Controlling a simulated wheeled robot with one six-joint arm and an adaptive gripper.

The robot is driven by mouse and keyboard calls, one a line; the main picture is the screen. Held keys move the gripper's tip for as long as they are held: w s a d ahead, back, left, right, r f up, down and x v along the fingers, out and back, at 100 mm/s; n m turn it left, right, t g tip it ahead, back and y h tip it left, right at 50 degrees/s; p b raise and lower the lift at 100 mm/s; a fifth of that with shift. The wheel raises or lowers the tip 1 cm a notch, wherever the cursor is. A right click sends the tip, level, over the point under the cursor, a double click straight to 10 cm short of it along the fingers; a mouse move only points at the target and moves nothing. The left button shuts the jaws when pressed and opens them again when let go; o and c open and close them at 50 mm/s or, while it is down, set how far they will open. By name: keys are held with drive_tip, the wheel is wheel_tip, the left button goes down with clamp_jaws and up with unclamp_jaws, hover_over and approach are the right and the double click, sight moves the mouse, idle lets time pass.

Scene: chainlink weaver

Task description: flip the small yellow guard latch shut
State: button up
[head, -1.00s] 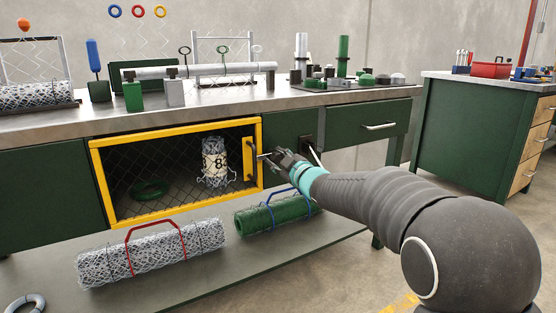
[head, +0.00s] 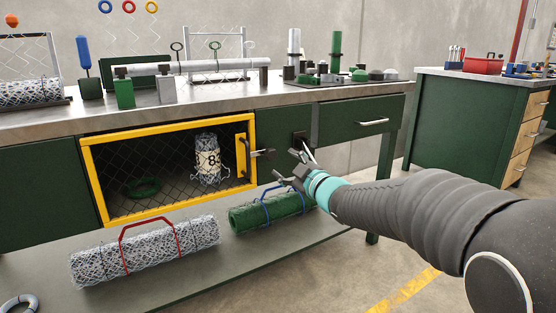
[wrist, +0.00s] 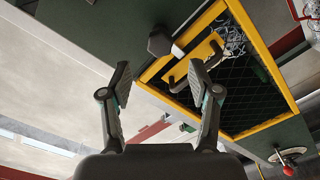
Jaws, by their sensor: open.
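The yellow-framed mesh guard door (head: 168,128) stands in the front of the green bench and looks closed. A yellow plate (head: 241,156) with a dark handle is at its right edge. A small dark lever (head: 263,153) sticks out beside this plate; I cannot tell whether it is part of the latch. My gripper (head: 289,172) is open and empty, in front of the bench, right of and below the lever and apart from it. In the wrist view my gripper (wrist: 159,82) has its fingers wide apart, with the yellow plate (wrist: 207,49) and a dark knob (wrist: 159,42) beyond them.
A black box with a lever (head: 299,140) is on the bench front behind my gripper. A green mesh roll (head: 262,213) and a grey mesh roll (head: 145,250) lie on the lower shelf. Open floor lies to the right.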

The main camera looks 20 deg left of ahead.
drive_tip(key=shift+v, duration=1.6)
drive_tip(key=s+d+f+m+g+h, duration=0.1)
drive_tip(key=s+d+f+m+h, duration=0.1)
drive_tip(key=d+f+m+h, duration=0.9)
drive_tip(key=s+d+f+m+g+h+p, duration=0.2)
drive_tip(key=s+d+g+p, duration=0.15)
drive_tip(key=s+d, duration=0.85)
drive_tip(key=s+d+r+m+p, duration=0.2)
drive_tip(key=s+d+r, duration=0.3)
drive_tip(key=s, duration=0.4)
drive_tip(key=s+d+r+m+g+p, duration=0.1)
drive_tip(key=s+d+r+m+p, duration=0.2)
drive_tip(key=s, duration=0.7)
drive_tip(key=d+r+p, duration=0.2)
drive_tip(key=d+r, duration=0.1)
drive_tip(key=shift+s+m+h, duration=0.15)
drive_tip(key=shift+m+h, duration=0.15)
drive_tip(key=shift+h, duration=0.1)
